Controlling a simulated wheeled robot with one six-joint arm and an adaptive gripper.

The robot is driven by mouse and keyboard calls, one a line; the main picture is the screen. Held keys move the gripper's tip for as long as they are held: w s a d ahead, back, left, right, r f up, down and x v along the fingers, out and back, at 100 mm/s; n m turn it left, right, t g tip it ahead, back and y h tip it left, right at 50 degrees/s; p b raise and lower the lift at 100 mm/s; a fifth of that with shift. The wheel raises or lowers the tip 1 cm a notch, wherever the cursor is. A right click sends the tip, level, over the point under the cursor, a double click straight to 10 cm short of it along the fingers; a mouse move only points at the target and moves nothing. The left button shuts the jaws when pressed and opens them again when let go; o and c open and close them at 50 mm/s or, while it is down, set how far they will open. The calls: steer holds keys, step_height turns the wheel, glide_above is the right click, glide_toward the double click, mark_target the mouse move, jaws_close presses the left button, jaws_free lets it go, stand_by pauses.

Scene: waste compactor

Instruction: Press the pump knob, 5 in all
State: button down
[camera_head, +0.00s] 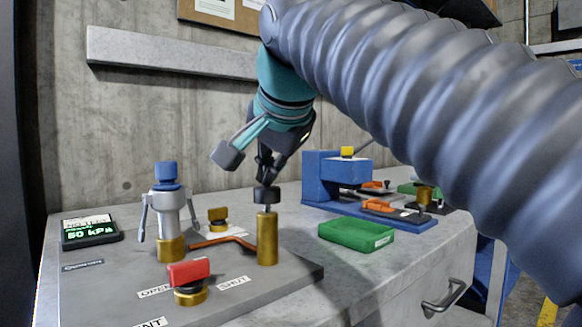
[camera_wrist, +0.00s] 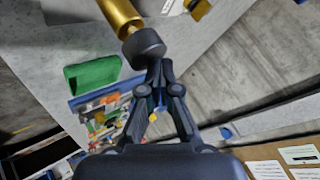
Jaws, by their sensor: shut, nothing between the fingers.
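The pump knob (camera_head: 266,195) is a black cap on a short rod above an upright brass cylinder (camera_head: 267,240), on the grey panel. In the head view my gripper (camera_head: 267,176) points down right above the knob, fingers shut and empty, with the tips at or very near its top. In the wrist view the fingertips (camera_wrist: 160,68) are beside the black knob (camera_wrist: 146,46); I cannot tell whether they touch. The rod shows between knob and cylinder in the head view. A display (camera_head: 90,231) at the left appears to read 50 kPa.
A red-handled valve (camera_head: 189,275) stands in front, between OPEN and SHUT labels. A blue-topped fitting (camera_head: 168,215) stands left of the pump, with a small brass knob (camera_head: 218,219) between them.

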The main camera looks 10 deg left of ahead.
mark_target(269, 188)
steer(key=shift+r+p, duration=2.3)
steer(key=shift+p, duration=0.05)
steer(key=shift+r, duration=0.1)
step_height(269, 188, up, 5)
steer(key=p, duration=0.4)
stand_by(1.1)
